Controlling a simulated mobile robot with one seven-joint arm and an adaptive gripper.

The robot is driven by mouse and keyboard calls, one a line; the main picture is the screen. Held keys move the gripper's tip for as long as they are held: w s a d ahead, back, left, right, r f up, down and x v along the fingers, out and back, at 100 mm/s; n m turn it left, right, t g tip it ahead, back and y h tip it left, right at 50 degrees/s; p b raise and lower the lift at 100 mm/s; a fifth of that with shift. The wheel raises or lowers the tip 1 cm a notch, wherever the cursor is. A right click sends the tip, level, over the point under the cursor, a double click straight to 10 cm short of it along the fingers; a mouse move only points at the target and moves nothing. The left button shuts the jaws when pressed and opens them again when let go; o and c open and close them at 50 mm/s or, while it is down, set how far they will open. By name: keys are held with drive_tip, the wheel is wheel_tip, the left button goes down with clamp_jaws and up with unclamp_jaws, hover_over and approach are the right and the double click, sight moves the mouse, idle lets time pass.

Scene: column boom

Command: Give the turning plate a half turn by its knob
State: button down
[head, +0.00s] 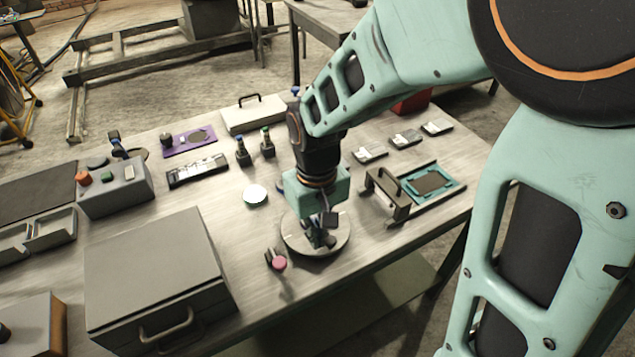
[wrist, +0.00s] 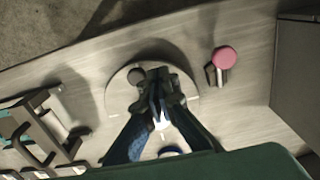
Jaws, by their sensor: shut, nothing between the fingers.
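The turning plate (head: 293,239) is a pale round disc lying flat on the table. It also shows in the wrist view (wrist: 118,94), partly covered by my fingers. A dark round knob (wrist: 136,76) shows on the plate in the wrist view, close to the left of my fingertips; whether they touch it I cannot tell. In the head view the knob is hard to separate from my gripper. My gripper (head: 320,238) is over the plate, pointing down. Its fingers (wrist: 158,76) are together with nothing between them.
A pink-topped piece (head: 278,262) stands just left of the plate. A large grey box (head: 155,270) with a handle is farther left. A handled bracket (head: 388,193) and teal frame (head: 440,180) stand to the right. A white disc (head: 255,194) lies behind. Bare table lies in front.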

sight(332, 241)
drive_tip(key=shift+f+b, duration=1.1)
drive_tip(key=shift+f, duration=0.5)
drive_tip(key=shift+d, duration=0.5)
drive_tip(key=shift+w+d, duration=0.1)
drive_tip(key=shift+w+d, duration=0.1)
drive_tip(key=shift+d, duration=0.35)
drive_tip(key=shift+w+d, duration=0.25)
drive_tip(key=shift+d, duration=0.25)
